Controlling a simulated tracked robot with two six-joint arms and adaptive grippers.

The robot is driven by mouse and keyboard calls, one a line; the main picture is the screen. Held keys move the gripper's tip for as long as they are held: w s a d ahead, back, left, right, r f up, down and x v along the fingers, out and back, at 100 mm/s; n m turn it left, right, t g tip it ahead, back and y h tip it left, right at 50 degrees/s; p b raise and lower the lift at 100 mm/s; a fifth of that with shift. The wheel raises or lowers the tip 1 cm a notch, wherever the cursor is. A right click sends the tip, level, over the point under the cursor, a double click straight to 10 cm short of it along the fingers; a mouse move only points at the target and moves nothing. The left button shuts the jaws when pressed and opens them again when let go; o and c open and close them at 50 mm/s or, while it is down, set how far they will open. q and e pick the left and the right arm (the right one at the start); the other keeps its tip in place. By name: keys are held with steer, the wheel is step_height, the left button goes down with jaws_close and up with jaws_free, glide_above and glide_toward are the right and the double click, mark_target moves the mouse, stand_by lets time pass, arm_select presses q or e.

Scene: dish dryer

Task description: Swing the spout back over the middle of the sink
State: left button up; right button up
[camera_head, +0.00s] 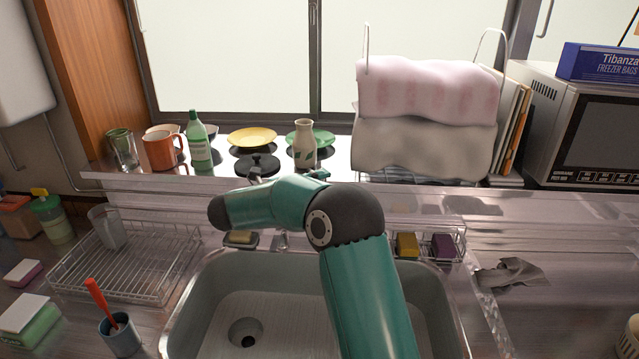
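The sink (205,290) is a grey basin at the bottom middle, with a round drain (246,332) left of its centre. A small metal piece (281,241) shows at the sink's back edge, just below my arm; it looks like part of the tap. I cannot make out the spout or which way it points. One teal arm of mine rises from the bottom across the right part of the sink and bends left over the back edge. It hides much of that area.
A wire dish rack (130,262) stands left of the sink, near a blue cup (120,335). A soap dish (241,239) and a sponge basket (428,244) flank the tap area. A green bottle (199,142) and a vase (304,145) stand on the back ledge.

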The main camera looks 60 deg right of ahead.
steer(key=v, duration=1.2)
